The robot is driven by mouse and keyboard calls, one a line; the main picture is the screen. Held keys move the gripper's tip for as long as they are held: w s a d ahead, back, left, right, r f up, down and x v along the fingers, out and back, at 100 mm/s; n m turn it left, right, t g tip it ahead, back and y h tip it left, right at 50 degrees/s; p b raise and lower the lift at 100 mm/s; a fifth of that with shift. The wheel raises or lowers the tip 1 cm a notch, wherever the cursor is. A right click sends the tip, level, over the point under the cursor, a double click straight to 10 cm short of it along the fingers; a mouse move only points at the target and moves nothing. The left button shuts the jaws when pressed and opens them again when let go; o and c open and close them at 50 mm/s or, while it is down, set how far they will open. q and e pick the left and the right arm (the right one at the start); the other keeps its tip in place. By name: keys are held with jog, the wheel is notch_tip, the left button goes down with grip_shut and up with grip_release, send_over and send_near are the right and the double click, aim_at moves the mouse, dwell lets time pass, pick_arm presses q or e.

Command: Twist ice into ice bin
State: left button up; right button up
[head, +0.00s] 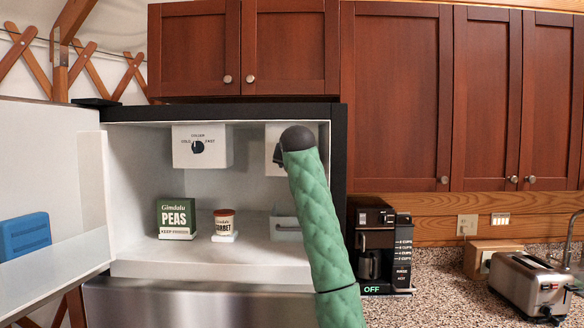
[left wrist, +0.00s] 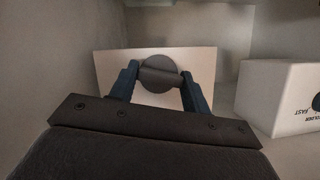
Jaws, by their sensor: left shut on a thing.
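My left gripper (head: 278,156) is inside the open freezer, at the front of the right white box (head: 271,134) on the upper back wall. In the left wrist view, the two blue fingers of the left gripper (left wrist: 160,77) are shut on a round dark grey knob (left wrist: 160,68) on the white box (left wrist: 204,62). In the head view my wrist hides the knob and much of the box. A pale bin (head: 284,229) with a grey handle sits on the freezer floor below the box, partly behind my arm. No ice shows. My right gripper is not in view.
A white control box with a black temperature dial (head: 197,147) is to the left. A green peas box (head: 176,218) and a sorbet tub (head: 224,223) stand on the freezer floor. The open door at left holds a blue item (head: 25,236). A coffee maker (head: 381,247) stands outside, right.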

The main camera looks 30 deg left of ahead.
pick_arm(q)
jog(key=shift+n+t+h, duration=0.3)
jog(key=shift+n+h, duration=0.2)
jog(key=shift+n, duration=0.4)
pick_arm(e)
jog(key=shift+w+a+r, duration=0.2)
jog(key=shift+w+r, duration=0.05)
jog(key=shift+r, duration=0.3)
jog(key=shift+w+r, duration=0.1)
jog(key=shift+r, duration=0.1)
pick_arm(q)
jog(key=shift+r, duration=0.1)
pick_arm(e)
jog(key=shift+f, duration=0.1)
pick_arm(q)
jog(key=o, duration=1)
jog(key=shift+c, duration=0.2)
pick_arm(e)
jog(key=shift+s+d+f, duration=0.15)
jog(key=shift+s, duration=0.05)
pick_arm(q)
jog(key=shift+s, duration=0.1)
